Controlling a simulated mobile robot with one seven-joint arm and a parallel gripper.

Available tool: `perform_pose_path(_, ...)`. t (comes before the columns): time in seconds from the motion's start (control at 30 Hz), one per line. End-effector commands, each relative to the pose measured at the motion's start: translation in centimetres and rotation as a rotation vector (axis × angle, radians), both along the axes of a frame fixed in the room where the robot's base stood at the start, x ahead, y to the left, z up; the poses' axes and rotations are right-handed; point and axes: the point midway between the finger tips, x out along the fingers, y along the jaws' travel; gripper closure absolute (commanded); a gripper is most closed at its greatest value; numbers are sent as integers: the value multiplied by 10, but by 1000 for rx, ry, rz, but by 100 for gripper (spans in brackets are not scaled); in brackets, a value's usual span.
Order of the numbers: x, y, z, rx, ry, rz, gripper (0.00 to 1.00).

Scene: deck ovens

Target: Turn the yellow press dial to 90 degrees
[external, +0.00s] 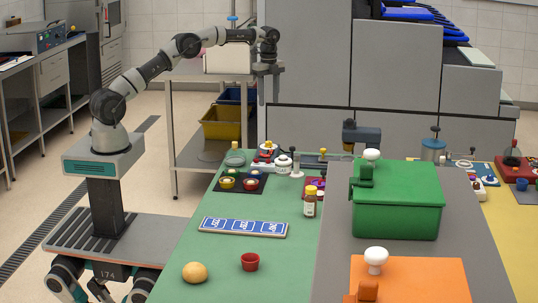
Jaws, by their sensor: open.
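A black plate (241,191) lies on the left part of the green worktop. On it sit small round dial-like pieces, a yellow one (227,183) at left and a red one with a pale centre (251,184) at right. The yellow one is my likeliest match for the yellow press dial; its angle is too small to read. My gripper (268,98) hangs fingers down in the air, above and behind the plate, well apart from it. It is open and empty.
A green lidded box (396,212) stands to the right. Several small items crowd the worktop's back edge.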

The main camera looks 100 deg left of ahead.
Motion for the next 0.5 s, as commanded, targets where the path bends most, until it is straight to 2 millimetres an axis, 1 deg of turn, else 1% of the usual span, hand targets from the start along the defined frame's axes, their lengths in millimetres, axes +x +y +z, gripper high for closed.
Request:
perform_pose_path(0.07, 0, 0, -1, 1, 1, 75, 55)
perform_pose_path(0.17, 0, 0, -1, 0, 1, 288, 55)
perform_pose_path(0.27, 0, 0, -1, 0, 2, 587, 55)
perform_pose_path(0.3, 0, 0, -1, 0, 2, 711, 55)
perform_pose_path(0.4, 0, 0, -1, 0, 1, 997, 55)
perform_pose_path(0.5, 0, 0, -1, -1, 0, 1225, 55)
